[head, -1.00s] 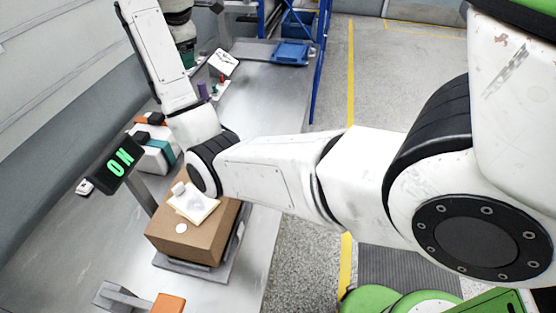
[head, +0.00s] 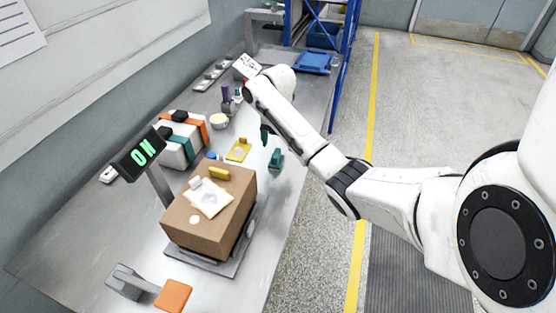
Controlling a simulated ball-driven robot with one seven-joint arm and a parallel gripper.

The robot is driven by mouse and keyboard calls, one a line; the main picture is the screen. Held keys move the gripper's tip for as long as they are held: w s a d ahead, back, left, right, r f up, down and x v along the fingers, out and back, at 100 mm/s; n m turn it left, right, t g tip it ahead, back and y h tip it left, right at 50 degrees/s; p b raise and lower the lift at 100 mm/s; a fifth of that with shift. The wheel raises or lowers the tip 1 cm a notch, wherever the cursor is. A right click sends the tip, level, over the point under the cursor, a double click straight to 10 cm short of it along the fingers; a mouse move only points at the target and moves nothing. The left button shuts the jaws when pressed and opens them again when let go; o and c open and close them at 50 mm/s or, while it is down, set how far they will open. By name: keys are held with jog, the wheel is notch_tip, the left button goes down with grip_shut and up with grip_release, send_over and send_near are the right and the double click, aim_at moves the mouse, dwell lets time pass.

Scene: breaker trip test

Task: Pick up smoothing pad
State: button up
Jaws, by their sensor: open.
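A small teal block with a raised grip (head: 276,159) lies on the grey bench right of the carton, near the bench's right edge. It looks like the smoothing pad, but it is too small to be certain. My gripper (head: 265,136) is mostly hidden behind my forearm. A dark teal fingertip shows just above and left of the teal block, apart from it in the picture. The gripper is open, and I see nothing held in it.
A brown carton (head: 206,226) with a paper sheet and a yellow piece on top stands on a scale (head: 235,262) by an "ON" display (head: 140,153). A yellow item (head: 238,150) and white bowl (head: 219,121) lie behind. An orange-ended tool (head: 173,295) lies at the front.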

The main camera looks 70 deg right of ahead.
aim_at(276, 152)
jog(key=shift+w+a+f+p, duration=0.1)
jog(key=shift+f+p, duration=0.1)
jog(key=shift+f, duration=1.4)
jog(key=shift+w+a+f+p, duration=0.1)
jog(key=shift+f+p, duration=0.1)
jog(key=shift+f, duration=1.35)
jog(key=c, duration=1.2)
